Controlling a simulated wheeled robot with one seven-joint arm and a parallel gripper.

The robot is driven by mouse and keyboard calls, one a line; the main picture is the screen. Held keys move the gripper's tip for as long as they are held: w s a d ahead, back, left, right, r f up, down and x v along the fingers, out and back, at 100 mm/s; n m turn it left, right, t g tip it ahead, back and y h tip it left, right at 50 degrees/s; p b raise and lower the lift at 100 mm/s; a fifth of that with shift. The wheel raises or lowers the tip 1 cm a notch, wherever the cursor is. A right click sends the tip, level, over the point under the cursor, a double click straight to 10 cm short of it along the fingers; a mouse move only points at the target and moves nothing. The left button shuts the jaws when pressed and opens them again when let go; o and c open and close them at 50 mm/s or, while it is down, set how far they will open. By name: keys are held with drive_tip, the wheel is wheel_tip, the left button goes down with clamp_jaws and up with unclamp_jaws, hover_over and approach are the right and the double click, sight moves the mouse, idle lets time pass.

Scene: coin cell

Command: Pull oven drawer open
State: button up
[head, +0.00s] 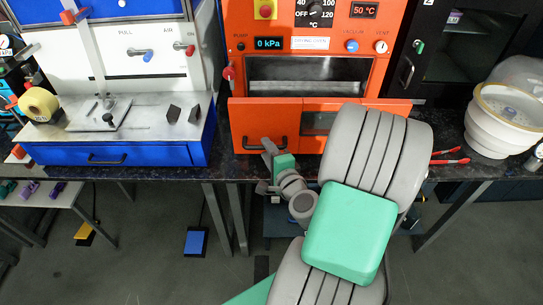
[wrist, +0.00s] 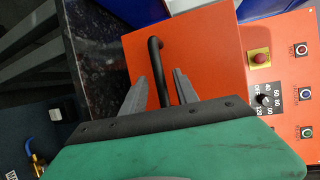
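The orange oven (head: 237,60) stands on the dark bench. Its lower orange front panel (head: 250,112) looks set forward of the oven body; how far I cannot tell. A black bar handle (head: 273,143) sits low on this panel, partly hidden by my gripper (head: 266,166). In the wrist view the handle (wrist: 154,52) runs between the two grey fingers of my gripper (wrist: 160,76), with the orange panel (wrist: 205,60) behind. The fingers are apart, one on each side of the bar, with a visible gap. My arm hides the panel's lower right.
A blue cabinet (head: 170,152) with its own handled drawer stands left of the oven. Red-handled tools (head: 450,157) and a white bowl (head: 500,132) lie to the right. Bench legs and a blue floor pedal (head: 196,242) are below. Floor in front is mostly clear.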

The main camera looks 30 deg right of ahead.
drive_tip(key=v, duration=0.5)
drive_tip(key=shift+s+r, duration=0.1)
drive_tip(key=shift+s, duration=0.25)
drive_tip(key=a+f+n+g+y, duration=0.2)
drive_tip(key=a+n+g+y, duration=0.15)
drive_tip(key=a+n, duration=0.4)
drive_tip(key=a+f+n+g+y, duration=0.3)
drive_tip(key=a+n+g, duration=0.25)
drive_tip(key=n, duration=0.25)
drive_tip(key=s+a+r+n+g+h+p, duration=0.1)
drive_tip(key=s+r+n+g+h, duration=0.2)
drive_tip(key=r, duration=0.5)
drive_tip(key=s+n+h, duration=0.1)
drive_tip(key=s+n, duration=0.1)
drive_tip(key=s, duration=0.1)
drive_tip(key=shift+a+r+g, duration=0.3)
drive_tip(key=shift+a+r, duration=0.05)
drive_tip(key=shift+r, duration=0.05)
